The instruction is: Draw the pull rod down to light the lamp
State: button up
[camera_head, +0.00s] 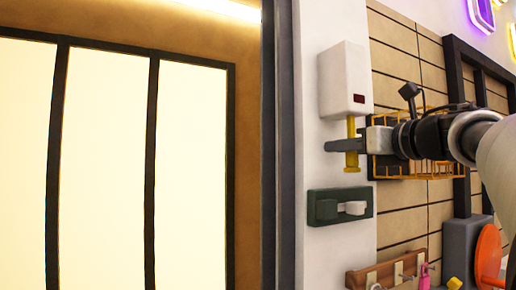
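A white box (344,78) with a small dark red window (359,98) is fixed to the white wall. A yellow pull rod (351,127) hangs from its underside and ends in a wider yellow foot. My gripper (345,146) reaches in from the right at the rod's lower part. A dark finger crosses in front of the rod, just above its foot. The other finger is hidden, so I cannot tell whether they are closed on the rod. I cannot make out which thing is the lamp; the small window looks unlit.
A dark green panel with a pale handle (352,208) is on the wall below the rod. A yellow wire basket (435,165) is behind my gripper. A wooden hook rack (385,272) and an orange disc (488,256) are lower right. A dark post (283,150) stands left.

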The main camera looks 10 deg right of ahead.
grip_shut()
jog(key=shift+f, duration=0.25)
jog(key=shift+f+b, duration=0.65)
jog(key=shift+b, duration=0.2)
jog(key=shift+r, duration=0.25)
jog(key=shift+r+p, duration=0.6)
jog(key=shift+p, duration=0.15)
jog(key=o, duration=1.3)
grip_release()
